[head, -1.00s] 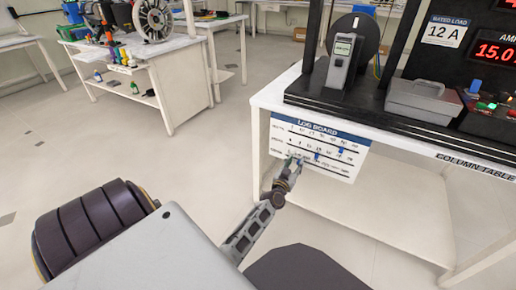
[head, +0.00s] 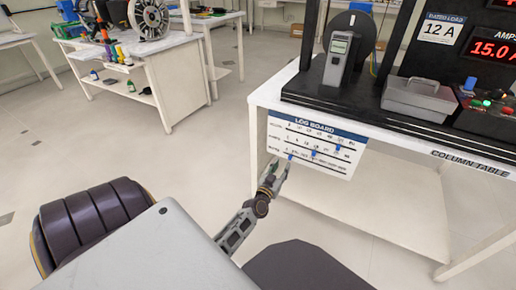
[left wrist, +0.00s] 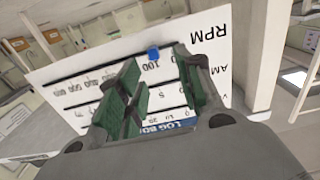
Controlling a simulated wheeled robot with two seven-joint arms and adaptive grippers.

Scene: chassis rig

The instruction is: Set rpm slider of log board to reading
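The white log board (head: 272,143) hangs on the table's front edge, with three printed rows and blue sliders. The rpm slider (head: 290,157) is on the lowest row, toward its left end. In the left wrist view the board looks upside down, and the blue rpm slider (left wrist: 153,53) sits by the printed 100. My left gripper (head: 280,166) is just below and left of that slider in the head view. Its green-padded fingers (left wrist: 157,60) are apart with nothing held, and the slider shows in the gap beyond them. My right gripper is out of view.
A handheld meter (head: 340,55) with a small lit display, too small to read, stands on the column table (head: 400,140). A grey box (head: 418,100) is beside it. A red display (head: 492,48) reads 15.0 amps. The floor left of the table is clear.

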